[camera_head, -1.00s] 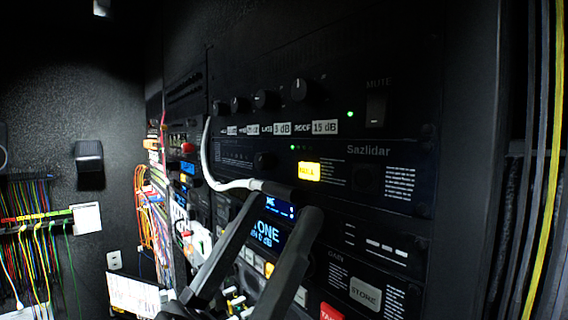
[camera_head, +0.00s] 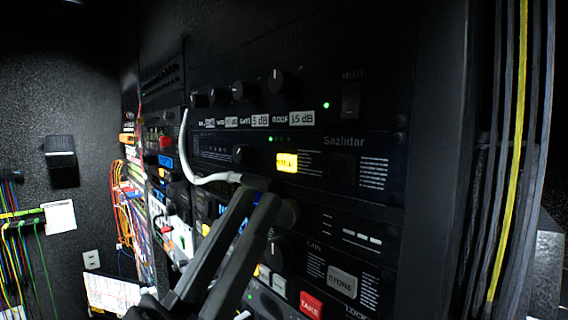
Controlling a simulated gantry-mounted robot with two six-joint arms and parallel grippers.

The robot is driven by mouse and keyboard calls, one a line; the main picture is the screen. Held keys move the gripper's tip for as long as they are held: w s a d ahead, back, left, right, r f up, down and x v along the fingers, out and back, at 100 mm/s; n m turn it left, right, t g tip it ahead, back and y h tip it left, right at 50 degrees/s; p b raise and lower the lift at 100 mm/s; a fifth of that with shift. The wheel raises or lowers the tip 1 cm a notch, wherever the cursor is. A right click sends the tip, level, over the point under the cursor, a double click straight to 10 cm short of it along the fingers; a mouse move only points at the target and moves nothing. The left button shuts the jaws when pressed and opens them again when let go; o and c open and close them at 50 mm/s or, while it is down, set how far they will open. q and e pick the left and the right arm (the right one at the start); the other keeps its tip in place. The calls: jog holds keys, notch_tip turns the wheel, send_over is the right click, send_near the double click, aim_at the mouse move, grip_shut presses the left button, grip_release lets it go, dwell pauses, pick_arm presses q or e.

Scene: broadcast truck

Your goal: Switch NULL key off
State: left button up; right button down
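A lit yellow key (camera_head: 287,162) glows on the rack unit marked Sazlidar; its lettering is too blurred to read, so I cannot confirm that it is the NULL key. My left gripper (camera_head: 262,192) reaches up from the lower left in front of the rack. The fingers hide part of the lower units, including a blue display. My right gripper is not in view.
Knobs (camera_head: 278,80) and a MUTE switch (camera_head: 351,99) sit above. A STORE key (camera_head: 342,281) and red TAKE key (camera_head: 311,304) are below. Cables hang at right.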

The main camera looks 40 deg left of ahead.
pick_arm(q)
grip_shut()
dwell(1.3)
